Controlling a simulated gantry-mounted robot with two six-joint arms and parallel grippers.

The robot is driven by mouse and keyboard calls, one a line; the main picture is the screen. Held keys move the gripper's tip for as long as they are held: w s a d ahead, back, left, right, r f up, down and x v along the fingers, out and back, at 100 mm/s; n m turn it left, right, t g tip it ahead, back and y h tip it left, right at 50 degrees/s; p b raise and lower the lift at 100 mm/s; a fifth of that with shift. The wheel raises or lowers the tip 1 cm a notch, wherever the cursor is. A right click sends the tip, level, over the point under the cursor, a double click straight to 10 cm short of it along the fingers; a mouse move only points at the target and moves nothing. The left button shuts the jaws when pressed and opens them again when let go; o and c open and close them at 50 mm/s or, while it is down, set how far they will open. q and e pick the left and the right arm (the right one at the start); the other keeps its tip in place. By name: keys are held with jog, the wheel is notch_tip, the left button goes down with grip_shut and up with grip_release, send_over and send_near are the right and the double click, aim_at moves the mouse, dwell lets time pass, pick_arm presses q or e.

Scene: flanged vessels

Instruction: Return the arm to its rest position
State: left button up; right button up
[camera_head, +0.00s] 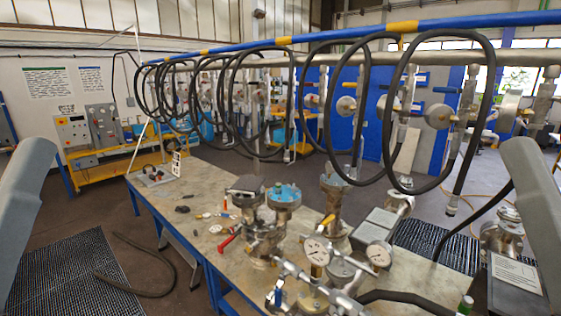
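A grey link of my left arm (25,185) stands at the left edge of the head view. A grey link of my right arm (532,190) stands at the right edge. Neither link touches anything that I can see. Both grippers are outside the picture, so I cannot see their fingers or whether they hold anything.
A workbench (205,205) bears flanged vessels (283,200), pressure gauges (318,250) and a red-handled tool (229,239). A loose hose (150,293) lies on the floor at left.

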pick_arm(q)
notch_tip(320, 180, up, 16)
jog(key=p, duration=1.2)
pick_arm(e)
notch_tip(320, 180, up, 16)
